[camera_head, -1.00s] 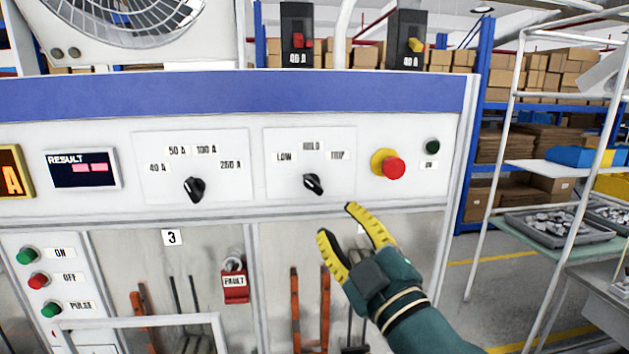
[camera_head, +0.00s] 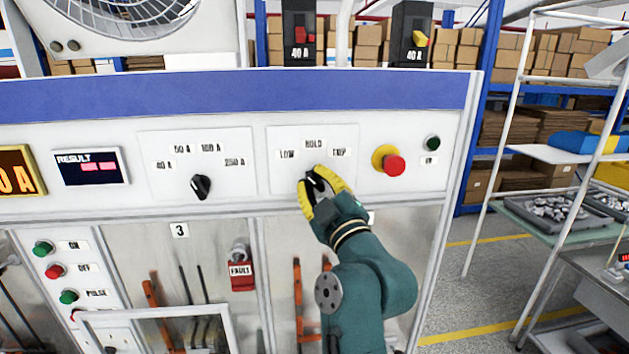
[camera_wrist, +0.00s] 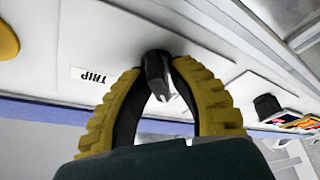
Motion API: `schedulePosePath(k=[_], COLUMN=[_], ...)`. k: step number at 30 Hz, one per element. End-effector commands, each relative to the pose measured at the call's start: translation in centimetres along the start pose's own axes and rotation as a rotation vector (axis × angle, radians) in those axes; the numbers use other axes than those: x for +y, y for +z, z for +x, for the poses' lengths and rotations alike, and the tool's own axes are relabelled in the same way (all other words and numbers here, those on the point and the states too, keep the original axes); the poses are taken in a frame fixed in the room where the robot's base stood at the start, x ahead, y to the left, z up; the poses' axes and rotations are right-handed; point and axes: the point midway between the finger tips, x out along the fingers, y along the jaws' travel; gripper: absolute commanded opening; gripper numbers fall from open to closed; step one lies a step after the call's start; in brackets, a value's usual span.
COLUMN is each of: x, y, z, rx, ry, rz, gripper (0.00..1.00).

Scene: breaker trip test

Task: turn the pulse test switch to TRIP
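The pulse test switch (camera_head: 318,184) is a black knob on the white panel, under the labels LOW, HOLD (camera_head: 314,144) and TRIP (camera_head: 339,153). My gripper (camera_head: 311,177) has its yellow-edged fingers on either side of the knob, partly hiding it. In the wrist view the knob (camera_wrist: 156,72) sits between my fingertips (camera_wrist: 156,65), which appear to touch its sides. The TRIP label (camera_wrist: 93,77) shows upside down to the left there. The knob's exact pointing direction is hard to read.
A red emergency button (camera_head: 394,166) on a yellow ring and a green button (camera_head: 433,143) are right of the switch. Another black selector knob (camera_head: 201,187) is to the left. A red FAULT tag (camera_head: 241,275) hangs below. A shelf rack stands at the right.

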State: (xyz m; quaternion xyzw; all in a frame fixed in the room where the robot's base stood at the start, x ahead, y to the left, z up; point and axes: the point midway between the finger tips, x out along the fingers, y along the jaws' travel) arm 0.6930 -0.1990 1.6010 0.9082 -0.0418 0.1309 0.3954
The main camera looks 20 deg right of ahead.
Motion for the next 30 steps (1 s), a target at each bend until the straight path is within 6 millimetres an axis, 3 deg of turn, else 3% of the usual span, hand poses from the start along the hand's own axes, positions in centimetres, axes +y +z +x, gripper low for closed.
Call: schedulePosePath(k=[3, 20, 30], x=[0.00, -0.12, -0.08], y=[0.00, 0.04, -0.06], z=[-0.02, -0.01, 0.07], rx=[0.000, -0.001, -0.002], ry=[0.000, 0.013, 0.093], rz=[0.000, 0.036, 0.235], gripper=[0.00, 0.00, 0.00])
